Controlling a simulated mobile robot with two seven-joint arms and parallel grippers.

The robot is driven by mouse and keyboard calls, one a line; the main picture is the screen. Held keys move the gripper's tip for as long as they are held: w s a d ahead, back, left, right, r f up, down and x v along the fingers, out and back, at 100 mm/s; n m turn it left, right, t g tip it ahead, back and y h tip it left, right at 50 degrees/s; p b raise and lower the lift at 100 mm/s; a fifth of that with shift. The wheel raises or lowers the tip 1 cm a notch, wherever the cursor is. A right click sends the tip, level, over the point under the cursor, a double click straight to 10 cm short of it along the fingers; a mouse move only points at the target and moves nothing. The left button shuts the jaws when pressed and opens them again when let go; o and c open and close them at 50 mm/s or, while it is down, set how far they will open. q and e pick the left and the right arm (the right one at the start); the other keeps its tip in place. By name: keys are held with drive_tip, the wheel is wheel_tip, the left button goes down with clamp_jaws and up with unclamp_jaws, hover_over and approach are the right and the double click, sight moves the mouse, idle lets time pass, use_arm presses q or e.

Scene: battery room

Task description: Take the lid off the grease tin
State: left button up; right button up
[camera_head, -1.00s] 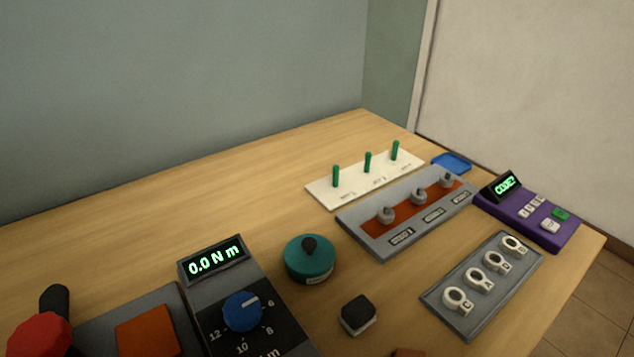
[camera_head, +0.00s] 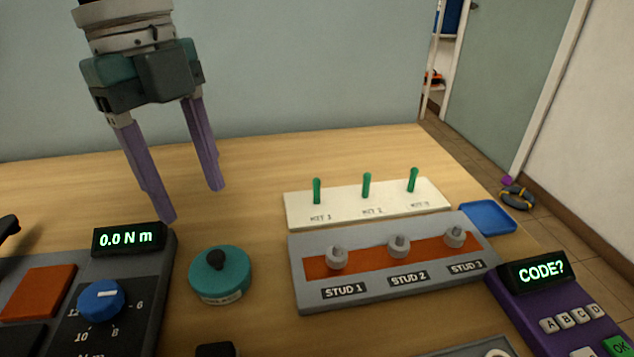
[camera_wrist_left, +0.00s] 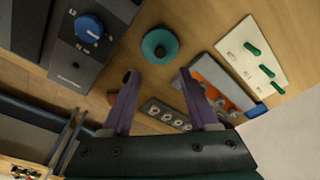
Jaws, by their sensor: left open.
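The grease tin (camera_head: 221,284) is a round teal tin with a pale label on its side. Its teal lid (camera_head: 234,263) is on top and carries a black knob (camera_head: 216,259). The tin stands on the wooden table between the torque unit and the stud panel. It also shows in the left wrist view (camera_wrist_left: 159,46), beyond the fingertips. My left gripper (camera_head: 192,204) is open and empty, with purple fingers pointing down. It hangs above the table, up and left of the tin in the head view, apart from it. My right gripper is not in view.
A torque unit (camera_head: 123,241) with a blue dial stands left of the tin. A stud panel (camera_head: 395,290) stands to the right, with a white board (camera_head: 340,206) bearing green pegs behind it. A blue tray (camera_head: 488,217) and purple keypad (camera_head: 512,300) are further right.

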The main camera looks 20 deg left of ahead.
sight(215, 255)
use_arm(q)
drive_tip(key=f, duration=0.3)
drive_tip(key=shift+s+d, duration=0.1)
drive_tip(key=shift+s, duration=0.1)
drive_tip(key=f, duration=0.4)
drive_tip(key=f+b, duration=0.1)
drive_tip(key=shift+w+d+f, duration=0.1)
drive_tip(key=shift+d+f, duration=0.2)
drive_tip(key=shift+f, duration=0.1)
clamp_jaws()
